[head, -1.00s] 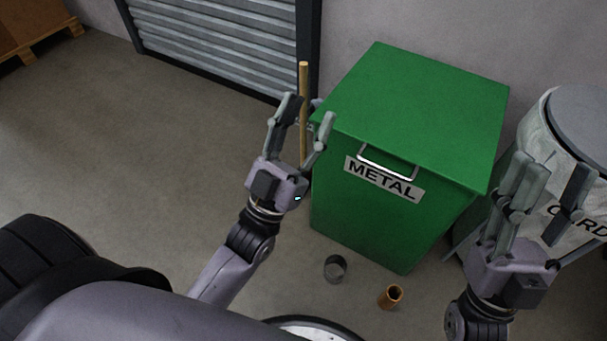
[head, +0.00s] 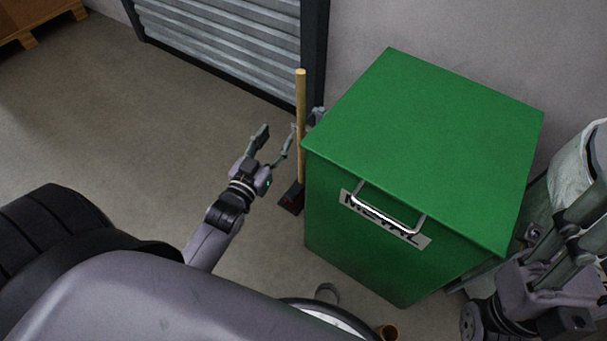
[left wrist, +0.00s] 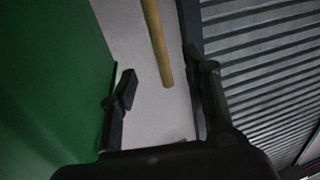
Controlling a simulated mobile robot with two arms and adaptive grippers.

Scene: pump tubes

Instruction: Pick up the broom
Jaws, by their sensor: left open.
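The broom (head: 300,125) stands upright beside the green bin, its tan handle pointing up and its dark head (head: 291,198) on the floor. My left gripper (head: 277,134) is open and empty, just left of the handle in the head view. In the left wrist view the broom handle (left wrist: 156,42) shows in the gap between the two open fingers (left wrist: 162,78) and touches neither that I can make out. My right gripper (head: 582,220) is at the lower right, partly cut off by the frame edge.
A ribbed shutter (head: 230,45) is behind. A whitish bin (head: 578,165) is at the right edge.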

